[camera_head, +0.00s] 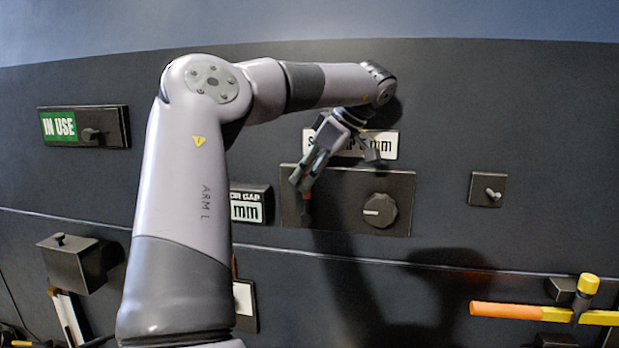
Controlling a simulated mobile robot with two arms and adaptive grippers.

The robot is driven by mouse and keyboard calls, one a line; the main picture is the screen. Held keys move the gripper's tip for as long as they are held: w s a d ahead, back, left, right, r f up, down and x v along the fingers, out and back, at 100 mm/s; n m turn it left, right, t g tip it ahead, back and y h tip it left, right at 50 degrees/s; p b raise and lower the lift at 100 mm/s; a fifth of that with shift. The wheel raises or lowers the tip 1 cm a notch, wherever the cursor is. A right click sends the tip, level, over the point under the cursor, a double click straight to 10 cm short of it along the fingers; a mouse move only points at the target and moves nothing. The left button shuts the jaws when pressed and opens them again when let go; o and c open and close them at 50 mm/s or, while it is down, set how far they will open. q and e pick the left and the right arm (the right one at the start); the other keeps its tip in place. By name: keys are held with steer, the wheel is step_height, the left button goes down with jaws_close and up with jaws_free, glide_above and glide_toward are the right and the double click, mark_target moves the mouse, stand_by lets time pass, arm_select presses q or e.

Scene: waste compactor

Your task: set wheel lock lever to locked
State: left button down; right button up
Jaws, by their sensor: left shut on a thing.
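My left gripper (305,178) reaches in front of a dark panel (345,220) on the wall. Its fingers point down and to the left and are shut on a small part at the panel's left side, mostly hidden by the fingers. A little dark red shows just below the fingertips. I cannot tell for sure whether this part is the wheel lock lever, as no label for it is readable. A round dark knob (380,210) sits on the panel's right half, apart from the gripper. My right gripper is not in view.
A partly hidden white label (382,145) is above the panel. An IN USE sign (60,126) is at the left, a small toggle plate (487,190) at the right. A yellow and orange tool (520,311) is at the lower right. My left arm hides the left-centre wall.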

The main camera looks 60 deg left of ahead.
arm_select(q)
steer(key=shift+f, duration=0.1)
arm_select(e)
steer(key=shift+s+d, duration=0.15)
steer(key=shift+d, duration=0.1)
arm_select(q)
steer(key=c, duration=1.9)
jaws_free()
steer(key=shift+o, duration=0.3)
steer(key=shift+w+d, duration=0.1)
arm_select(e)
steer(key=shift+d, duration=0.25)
arm_select(q)
steer(key=v, duration=0.7)
steer(key=shift+r, duration=0.3)
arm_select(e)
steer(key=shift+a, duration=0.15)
arm_select(q)
steer(key=shift+w, duration=0.1)
steer(key=shift+d, duration=0.15)
steer(key=shift+f, duration=0.1)
